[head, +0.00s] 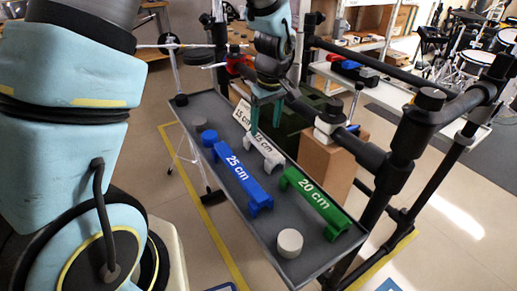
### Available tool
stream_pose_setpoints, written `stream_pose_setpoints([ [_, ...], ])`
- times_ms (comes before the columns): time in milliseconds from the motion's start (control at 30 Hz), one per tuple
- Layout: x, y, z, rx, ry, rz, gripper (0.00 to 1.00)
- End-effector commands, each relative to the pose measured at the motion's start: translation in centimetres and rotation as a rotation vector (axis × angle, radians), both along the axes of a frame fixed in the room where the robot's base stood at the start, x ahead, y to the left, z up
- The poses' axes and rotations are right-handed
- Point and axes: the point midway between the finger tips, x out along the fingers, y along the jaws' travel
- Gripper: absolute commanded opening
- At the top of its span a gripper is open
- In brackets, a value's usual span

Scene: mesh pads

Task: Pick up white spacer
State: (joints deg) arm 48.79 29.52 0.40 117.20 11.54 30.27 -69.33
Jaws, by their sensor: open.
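A white spacer (264,149) with dark "15 cm" lettering lies on the grey tray (258,245), towards its far half. My gripper (266,124) points down with its teal fingers apart, over the far part of the white spacer. The fingers partly hide the spacer's far end. I cannot tell whether they touch it. Nothing shows held between them. A white piece (242,114) with similar lettering shows just behind the left finger.
A blue "25 cm" spacer (236,174) lies left of the white one, a green "20 cm" spacer (315,202) right. A white cylinder (290,243), blue cylinder (209,138) and grey cylinder (200,124) stand on the tray. A black tubular frame (400,140) runs along the right.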

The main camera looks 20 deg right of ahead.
Motion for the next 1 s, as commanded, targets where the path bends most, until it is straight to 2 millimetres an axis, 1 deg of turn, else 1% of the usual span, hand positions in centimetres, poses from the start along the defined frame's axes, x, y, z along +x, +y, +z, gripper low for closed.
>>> stream_pose_setpoints([
  [33,0.1,0.1,-0.8,0.004,0.003,-0.001,0.75],
  [100,0.2,0.1,-1.6,0.002,0.001,0.000,0.75],
  [333,0.3,0.3,-3.2,0.003,0.002,0.000,0.75],
  [533,0.4,0.5,-6.1,0.003,0.003,0.000,0.75],
  [633,0.5,0.5,-7.2,0.002,0.001,-0.001,0.75],
  [733,0.6,0.5,-7.6,-0.001,0.000,0.000,0.75],
  [933,0.6,0.4,-7.7,-0.001,0.000,0.000,0.75],
  [967,0.6,0.4,-7.7,-0.001,0.000,0.000,0.73],
  [1000,0.6,0.4,-7.7,-0.001,0.000,0.000,0.68],
])
